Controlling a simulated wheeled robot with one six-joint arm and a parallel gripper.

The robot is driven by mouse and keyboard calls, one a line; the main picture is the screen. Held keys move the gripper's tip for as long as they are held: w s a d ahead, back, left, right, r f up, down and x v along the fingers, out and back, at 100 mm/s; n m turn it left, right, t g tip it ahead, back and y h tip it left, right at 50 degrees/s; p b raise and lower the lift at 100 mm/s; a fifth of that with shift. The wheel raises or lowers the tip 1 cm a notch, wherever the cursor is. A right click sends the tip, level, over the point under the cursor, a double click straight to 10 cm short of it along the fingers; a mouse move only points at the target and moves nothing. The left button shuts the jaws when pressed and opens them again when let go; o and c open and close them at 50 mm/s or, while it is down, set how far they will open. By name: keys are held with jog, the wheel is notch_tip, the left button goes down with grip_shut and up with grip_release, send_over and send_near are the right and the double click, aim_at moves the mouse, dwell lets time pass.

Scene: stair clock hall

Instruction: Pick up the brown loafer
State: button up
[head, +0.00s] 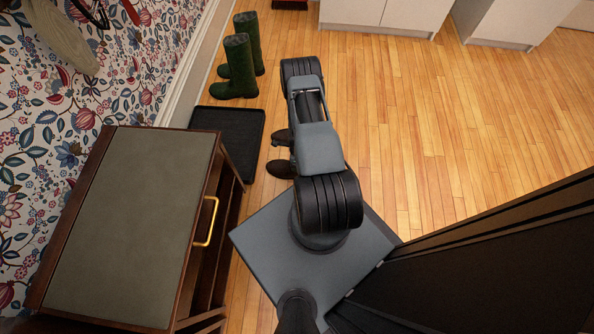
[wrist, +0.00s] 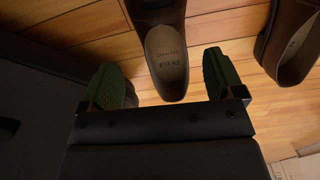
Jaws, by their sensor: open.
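Two dark brown loafers lie on the wood floor. In the head view one loafer (head: 281,168) and another loafer (head: 282,137) show only partly to the left of my arm, which hides the rest. In the wrist view one brown loafer (wrist: 166,55), with a light insole bearing print, has its heel end between the two green-padded fingers of my gripper (wrist: 161,72). The fingers are open, one on each side, with visible gaps to the shoe. The second loafer (wrist: 292,42) lies to the right, outside the fingers. My gripper is hidden in the head view.
A wooden cabinet (head: 130,220) with a grey top and brass handle stands at left. A black mat (head: 232,135) lies beside the loafers, with green boots (head: 240,65) beyond it. White cabinets (head: 383,14) stand at the back. The floor at right (head: 470,120) is clear.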

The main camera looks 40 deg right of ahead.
jog(key=shift+w+f+b, duration=0.15)
jog(key=shift+f+b, duration=0.65)
jog(key=shift+f, duration=0.65)
jog(key=shift+w+f+b, duration=0.1)
jog(key=shift+f+b, duration=0.7)
jog(key=shift+f, duration=0.6)
jog(key=shift+r, duration=0.1)
jog(key=c, duration=1.5)
jog(key=shift+c, duration=0.2)
